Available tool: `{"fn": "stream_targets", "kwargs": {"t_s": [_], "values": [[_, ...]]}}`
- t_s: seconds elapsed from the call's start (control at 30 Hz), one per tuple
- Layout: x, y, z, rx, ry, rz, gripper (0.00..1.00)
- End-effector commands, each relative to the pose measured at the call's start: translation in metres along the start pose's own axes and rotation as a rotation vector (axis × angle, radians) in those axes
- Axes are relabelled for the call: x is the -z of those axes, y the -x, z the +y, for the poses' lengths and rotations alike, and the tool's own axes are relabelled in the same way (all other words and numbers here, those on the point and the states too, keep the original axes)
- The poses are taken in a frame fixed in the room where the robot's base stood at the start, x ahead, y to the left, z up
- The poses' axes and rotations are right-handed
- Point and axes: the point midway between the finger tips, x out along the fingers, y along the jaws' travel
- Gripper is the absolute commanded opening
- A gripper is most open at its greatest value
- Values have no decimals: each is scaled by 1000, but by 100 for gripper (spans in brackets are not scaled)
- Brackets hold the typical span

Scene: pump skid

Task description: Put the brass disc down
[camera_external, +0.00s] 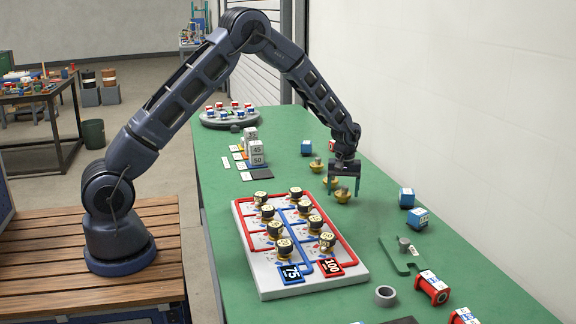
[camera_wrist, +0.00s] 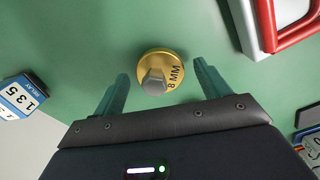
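A brass disc (camera_wrist: 168,64) with a grey hex knob and "8 MM" lettering lies flat on the green bench in the wrist view. My gripper (camera_wrist: 162,74) is open, with one green finger on each side of the disc and a visible gap to both. In the external view the disc (camera_external: 343,198) sits under my gripper (camera_external: 345,190), at the fingertips.
A white board (camera_external: 315,285) with red and blue piping and several black-and-brass knobs is in front of my gripper. Blue-and-white blocks (camera_external: 406,197) stand to the right. Bare bench surrounds the disc.

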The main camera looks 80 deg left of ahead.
Motion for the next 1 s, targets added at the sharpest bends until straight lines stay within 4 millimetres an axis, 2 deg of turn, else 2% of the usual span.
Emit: {"fn": "stream_targets", "kwargs": {"t_s": [0.2,0.33,0.8,1.0], "values": [[0,2,0,0,0,0,75],[0,11,0,-1,0,1,75],[0,96,0,-1,0,1,75],[0,117,0,-1,-1,1,75]]}}
